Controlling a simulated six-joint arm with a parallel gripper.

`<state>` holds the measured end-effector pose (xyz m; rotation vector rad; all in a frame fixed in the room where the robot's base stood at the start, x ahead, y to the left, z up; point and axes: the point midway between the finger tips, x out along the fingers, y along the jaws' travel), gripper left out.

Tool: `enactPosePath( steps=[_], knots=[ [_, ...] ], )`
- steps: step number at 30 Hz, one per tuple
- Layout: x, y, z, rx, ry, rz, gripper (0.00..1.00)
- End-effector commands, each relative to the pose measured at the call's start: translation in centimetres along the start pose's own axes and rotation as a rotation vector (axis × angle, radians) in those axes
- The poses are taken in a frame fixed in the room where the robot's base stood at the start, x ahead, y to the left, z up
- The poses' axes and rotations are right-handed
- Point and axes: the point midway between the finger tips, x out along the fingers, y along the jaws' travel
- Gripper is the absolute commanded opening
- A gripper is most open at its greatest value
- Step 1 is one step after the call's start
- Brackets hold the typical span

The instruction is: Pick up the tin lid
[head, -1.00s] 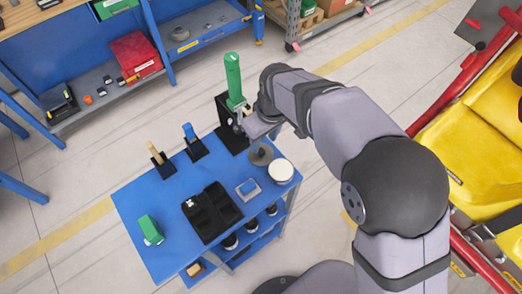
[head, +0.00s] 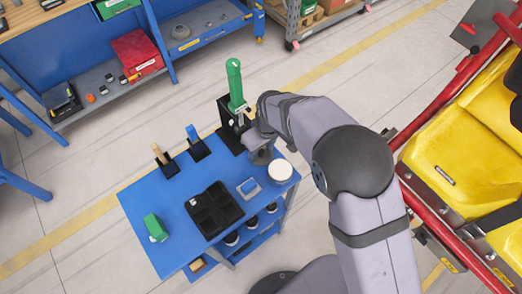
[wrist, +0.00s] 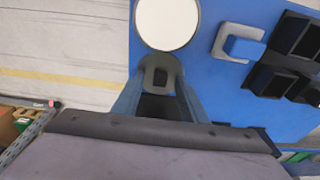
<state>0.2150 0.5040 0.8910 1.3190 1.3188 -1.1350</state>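A round white disc-topped tin (head: 280,170), whose top looks like the tin lid, stands at the right edge of the blue cart top (head: 176,222). The white lid (wrist: 168,20) shows in the wrist view at the top, just beyond my gripper's tip. My gripper (head: 262,155) is over the cart's back right corner, behind and left of the tin in the head view. It appears apart from the lid. In the wrist view my gripper (wrist: 160,76) points toward the lid with nothing visible held. Its finger gap is unclear.
A green tool (head: 235,82) stands upright in a black holder close to my gripper. A blue block in a grey frame (head: 248,188), a black tray (head: 214,210) and a green block (head: 155,227) are on the cart. A yellow coaster car (head: 455,150) is at right.

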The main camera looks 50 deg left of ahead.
Motion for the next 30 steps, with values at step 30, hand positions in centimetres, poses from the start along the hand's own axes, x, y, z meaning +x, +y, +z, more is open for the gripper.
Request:
enactPosePath(
  steps=[30],
  knots=[
    [-2.2,0.0,-0.5,0.0,0.005,0.002,0.0]
  ],
)
